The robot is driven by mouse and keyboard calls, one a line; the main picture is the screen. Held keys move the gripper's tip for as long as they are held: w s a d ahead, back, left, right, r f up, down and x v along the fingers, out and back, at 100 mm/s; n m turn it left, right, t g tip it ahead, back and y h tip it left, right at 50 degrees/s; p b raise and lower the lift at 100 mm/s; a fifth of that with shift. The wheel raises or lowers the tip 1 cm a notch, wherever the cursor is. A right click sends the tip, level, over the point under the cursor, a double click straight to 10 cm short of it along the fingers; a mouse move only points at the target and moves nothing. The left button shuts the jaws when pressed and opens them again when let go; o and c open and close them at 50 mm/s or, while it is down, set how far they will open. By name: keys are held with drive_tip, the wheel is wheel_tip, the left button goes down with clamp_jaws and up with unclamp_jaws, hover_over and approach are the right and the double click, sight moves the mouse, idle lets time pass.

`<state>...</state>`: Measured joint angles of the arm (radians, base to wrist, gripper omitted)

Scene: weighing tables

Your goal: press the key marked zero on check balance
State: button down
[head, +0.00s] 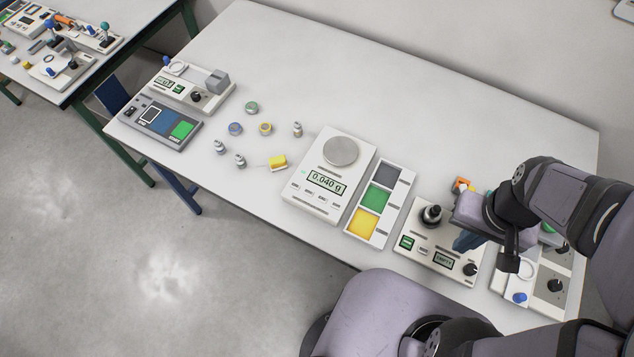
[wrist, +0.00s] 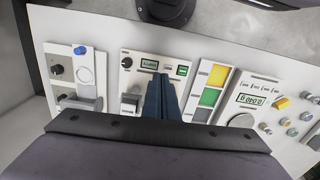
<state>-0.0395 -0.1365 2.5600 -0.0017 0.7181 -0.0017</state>
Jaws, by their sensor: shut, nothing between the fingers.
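A white balance (head: 311,203) with a round grey pan (head: 341,151) stands near the middle of the table. Its display (head: 326,182) reads 0.040 g, and a row of small keys (head: 315,196) runs along its front; their marks are too small to read. In the wrist view the balance (wrist: 236,110) is at the right. My gripper (head: 459,246) is shut and empty, its blue fingers pointing down over a white unit with a black knob, well to the right of the balance. In the wrist view the shut fingertips (wrist: 161,77) are near that unit's display.
A tray with grey, green and yellow squares (head: 376,198) lies between the balance and the white unit (head: 421,255). Several small weights and tins (head: 252,107) and a yellow block (head: 278,162) lie left of the balance. The table's back is clear.

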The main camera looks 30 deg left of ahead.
drive_tip(key=s+a+f+n+t+h+b, duration=0.1)
drive_tip(key=s+a+f+n+b, duration=0.25)
drive_tip(key=a+f+n, duration=0.35)
drive_tip(key=s+a+f+n+t+b, duration=0.1)
drive_tip(key=s+a+f+n+b, duration=0.3)
drive_tip(key=a, duration=0.5)
drive_tip(key=s+a+f+n+h+b, duration=0.1)
drive_tip(key=s+a+f+n+b, duration=0.2)
drive_tip(key=a+n, duration=0.45)
wheel_tip(320, 180, up, 9)
drive_tip(key=n+t+y, duration=0.3)
drive_tip(key=n+t, duration=0.4)
drive_tip(key=n, duration=0.2)
hover_over(309, 192)
drive_tip(key=s, duration=0.1)
drive_tip(key=shift+s+b, duration=0.1)
drive_tip(key=shift+b, duration=0.2)
drive_tip(key=shift+f, duration=0.1)
wheel_tip(309, 192, down, 9)
drive_tip(key=b, duration=0.7)
drive_tip(key=shift+b, duration=0.3)
